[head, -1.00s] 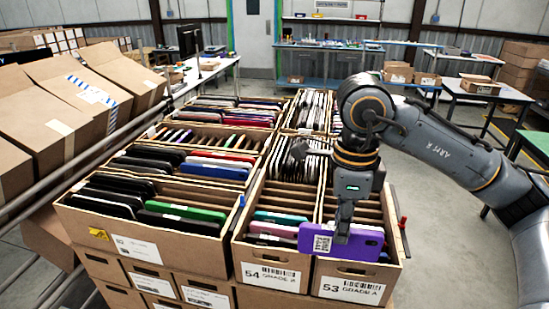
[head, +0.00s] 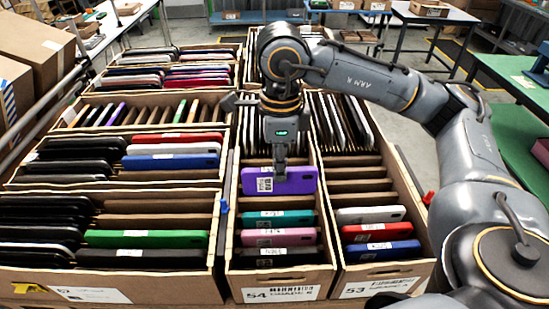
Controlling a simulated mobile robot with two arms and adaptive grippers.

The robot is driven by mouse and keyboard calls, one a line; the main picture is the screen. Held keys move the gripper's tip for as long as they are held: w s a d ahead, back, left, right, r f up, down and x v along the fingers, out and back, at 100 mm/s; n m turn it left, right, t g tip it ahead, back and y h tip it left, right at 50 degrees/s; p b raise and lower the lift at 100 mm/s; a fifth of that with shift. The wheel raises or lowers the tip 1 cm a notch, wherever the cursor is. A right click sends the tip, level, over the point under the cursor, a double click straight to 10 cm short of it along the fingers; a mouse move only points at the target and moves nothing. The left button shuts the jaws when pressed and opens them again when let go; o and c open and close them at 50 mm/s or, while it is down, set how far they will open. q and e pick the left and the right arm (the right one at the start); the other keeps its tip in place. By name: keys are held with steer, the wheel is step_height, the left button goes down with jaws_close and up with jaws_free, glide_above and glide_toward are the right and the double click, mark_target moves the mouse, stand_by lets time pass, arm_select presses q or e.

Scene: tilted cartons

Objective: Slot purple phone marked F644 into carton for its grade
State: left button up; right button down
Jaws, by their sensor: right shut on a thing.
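The purple phone (head: 301,181) with a white label is upright, long side level, in the head view. My right gripper (head: 280,174) is shut on its upper edge from above. The phone is over carton 54 (head: 240,275), behind a teal phone (head: 262,219). I cannot tell whether its lower edge is inside a slot. Carton 53 (head: 345,279) stands to the right with white, red and blue phones in it. The grade letters on the front labels are too blurred to read surely. My left gripper is not in view.
A pink phone (head: 264,237) and a black one stand in the front of carton 54. Cartons of phones fill the left and the back. Carton 53 has bare dividers (head: 360,185) behind its white phone. Brown boxes (head: 35,35) stand at the far left.

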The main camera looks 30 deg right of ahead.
mark_target(277, 192)
steer(key=shift+f, duration=0.35)
steer(key=shift+w+f, duration=0.15)
steer(key=shift+f, duration=0.1)
steer(key=shift+w+f+b, duration=0.15)
steer(key=shift+f+b, duration=0.6)
steer(key=shift+f, duration=0.5)
step_height(277, 192, down, 2)
steer(key=shift+f+b, duration=0.15)
steer(key=shift+b, duration=1.1)
steer(key=shift+f+b, duration=1.05)
steer(key=shift+b, duration=0.05)
steer(key=shift+f, duration=0.15)
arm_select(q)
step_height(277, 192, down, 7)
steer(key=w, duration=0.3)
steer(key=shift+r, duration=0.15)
